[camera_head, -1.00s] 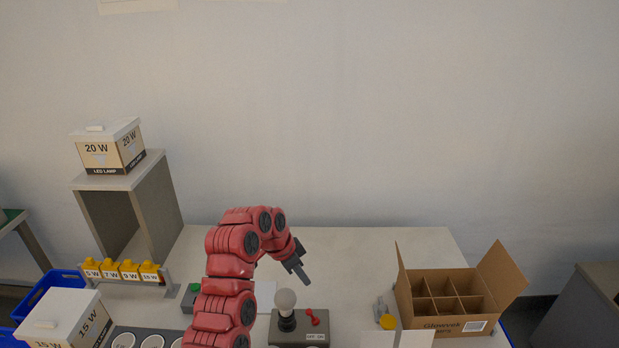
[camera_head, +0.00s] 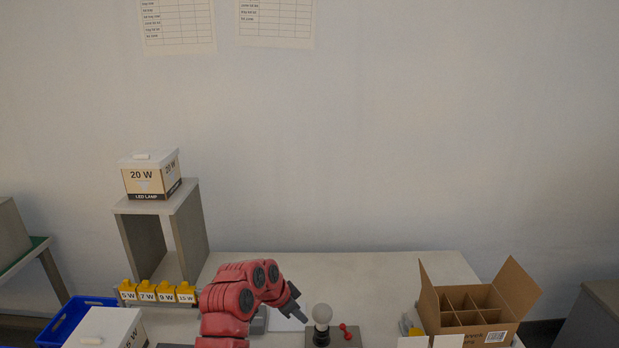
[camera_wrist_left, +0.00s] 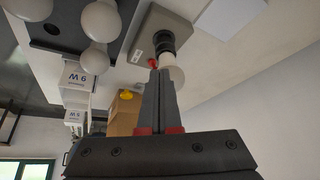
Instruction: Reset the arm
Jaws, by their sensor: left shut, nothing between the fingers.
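My left gripper (camera_head: 297,306) hangs over the table at the end of the red arm, with its fingers together and nothing between them. In the left wrist view the closed fingers (camera_wrist_left: 158,102) point toward a light bulb (camera_wrist_left: 172,72) in a black socket. In the head view that bulb (camera_head: 322,314) stands upright in its socket on a grey base with a red switch (camera_head: 345,331), to the right of the gripper and apart from it. My right gripper is not in view.
A divided cardboard box (camera_head: 466,319) stands open at the right. A 20 W lamp box (camera_head: 150,177) sits on a shelf (camera_head: 144,247) at the left. Yellow-topped labelled blocks (camera_head: 166,291), a blue crate (camera_head: 75,319) and a white-lidded box (camera_head: 103,326) are below. The table's back (camera_head: 360,265) is clear.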

